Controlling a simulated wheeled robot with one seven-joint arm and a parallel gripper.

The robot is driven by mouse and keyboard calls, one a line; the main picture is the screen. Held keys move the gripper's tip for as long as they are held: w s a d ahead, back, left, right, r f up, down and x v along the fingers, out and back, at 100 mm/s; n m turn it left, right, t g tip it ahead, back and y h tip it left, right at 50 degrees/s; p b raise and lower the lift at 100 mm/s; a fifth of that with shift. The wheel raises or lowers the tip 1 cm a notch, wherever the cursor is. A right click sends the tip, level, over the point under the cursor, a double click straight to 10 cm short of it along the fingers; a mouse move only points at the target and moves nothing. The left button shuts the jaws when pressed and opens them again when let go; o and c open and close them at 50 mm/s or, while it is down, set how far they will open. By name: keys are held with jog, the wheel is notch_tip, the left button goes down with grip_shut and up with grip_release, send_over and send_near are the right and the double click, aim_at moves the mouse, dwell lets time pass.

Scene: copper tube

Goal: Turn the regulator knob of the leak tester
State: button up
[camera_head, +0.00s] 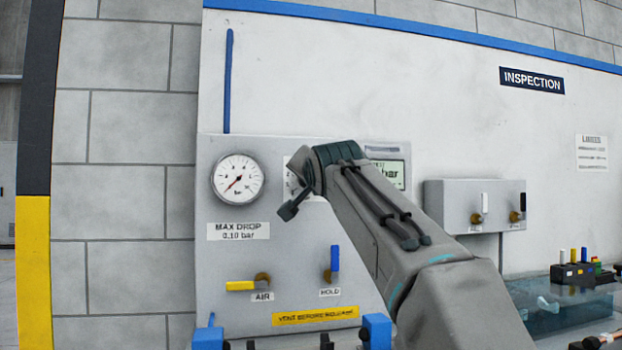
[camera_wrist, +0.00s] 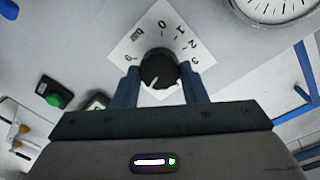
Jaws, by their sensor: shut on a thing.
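The black regulator knob (camera_wrist: 158,70) shows in the wrist view, in front of a white dial plate (camera_wrist: 150,32) marked "bar" with numbers. A white pointer line on the knob points toward the lower left of that picture, toward my gripper body. My gripper (camera_wrist: 160,82) has a blue finger on each side of the knob and is shut on it.
A pressure gauge (camera_head: 238,178) sits left of my gripper. Below are a yellow AIR lever (camera_head: 240,286), lying level, and a blue HOLD lever (camera_head: 335,258), standing upright. A display (camera_head: 398,172) is partly behind my arm. A grey valve box (camera_head: 455,200) is to the right.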

jog(key=shift+r, duration=0.1)
jog(key=o, duration=1)
jog(key=s, duration=0.4)
jog(key=s+d+b, duration=0.1)
jog(key=s, duration=0.4)
jog(key=s+d, duration=0.1)
jog(key=s, duration=0.3)
jog(key=shift+s+r, duration=0.15)
jog(key=shift+s, duration=0.15)
